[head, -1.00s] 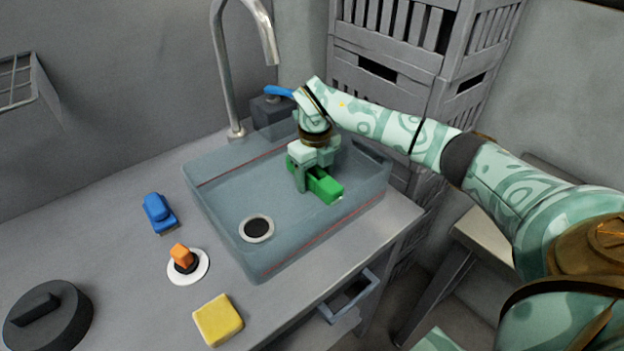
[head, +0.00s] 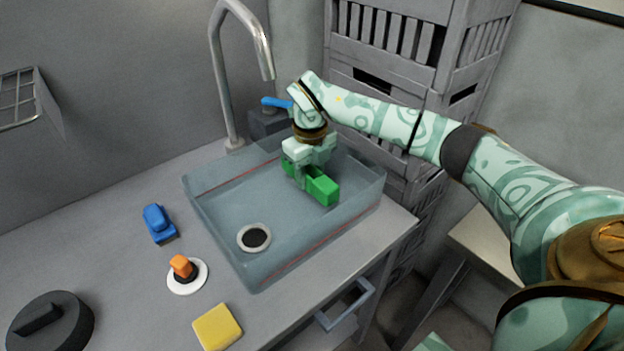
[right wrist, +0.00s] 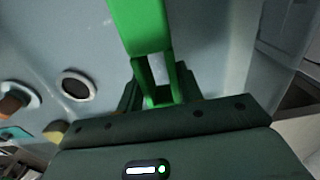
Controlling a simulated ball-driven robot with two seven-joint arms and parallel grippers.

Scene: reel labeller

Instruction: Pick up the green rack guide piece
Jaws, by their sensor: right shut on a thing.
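The green rack guide piece (head: 322,189) is a bright green block-like part at the right side of the see-through sink basin (head: 216,222). My right gripper (head: 303,180) reaches down into the basin from above and is shut on the piece. In the right wrist view the piece (right wrist: 140,28) extends away from between the fingers, with an open gap in its near part. Whether it touches the basin floor is hard to tell. My left gripper is not in view.
A faucet (head: 229,90) rises behind the basin, with a drain (head: 255,238) in its floor. A blue brush (head: 159,224), an orange-knobbed white disc (head: 186,276), a yellow sponge (head: 217,327) and a dark round lid (head: 50,325) lie left and front. Grey crates (head: 390,65) stand behind.

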